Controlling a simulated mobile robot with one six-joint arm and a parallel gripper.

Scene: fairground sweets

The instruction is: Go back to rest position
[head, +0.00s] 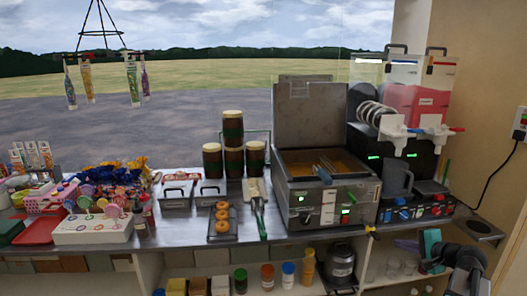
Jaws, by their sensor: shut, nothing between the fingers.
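My gripper (430,265) is low at the right, at the end of my dark arm, in front of the shelves under the counter. It is small and dark in this view; its fingers are shut with nothing seen between them. It is apart from the things on the counter. A teal object (431,246) shows right beside it.
The steel counter (285,246) carries a fryer (325,200), a tray of doughnuts (222,222), a white sweets box (98,228) and a drinks machine (415,95).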

